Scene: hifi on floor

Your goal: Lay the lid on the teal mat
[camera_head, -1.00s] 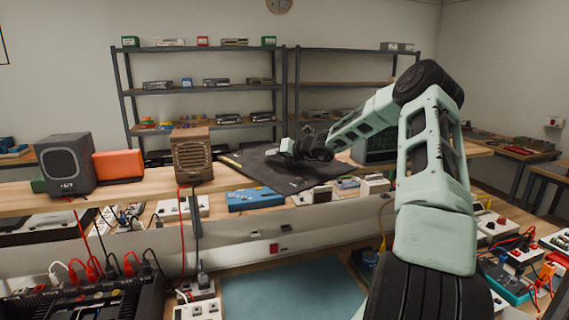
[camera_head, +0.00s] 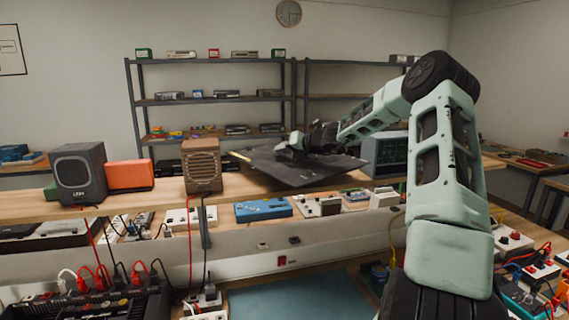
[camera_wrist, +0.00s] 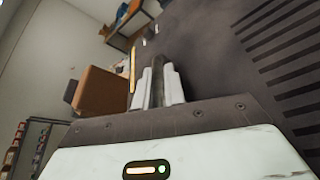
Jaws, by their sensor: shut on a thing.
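The lid (camera_head: 305,172) is a thin, dark, flat panel, held above the wooden bench shelf and slightly tilted in the head view. In the wrist view the lid (camera_wrist: 215,50) fills the right side, with rows of slots. The teal mat (camera_head: 300,302) lies flat at the bottom of the head view, nearer than the lid and below the shelf. Its visible part is bare; its near side is cut off.
A black speaker (camera_head: 78,173), an orange box (camera_head: 129,175) and a brown radio (camera_head: 201,167) stand left of the lid. A screened instrument (camera_head: 385,153) stands right. A blue device (camera_head: 263,209) sits below the lid. Cabled equipment (camera_head: 100,295) flanks the mat's left.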

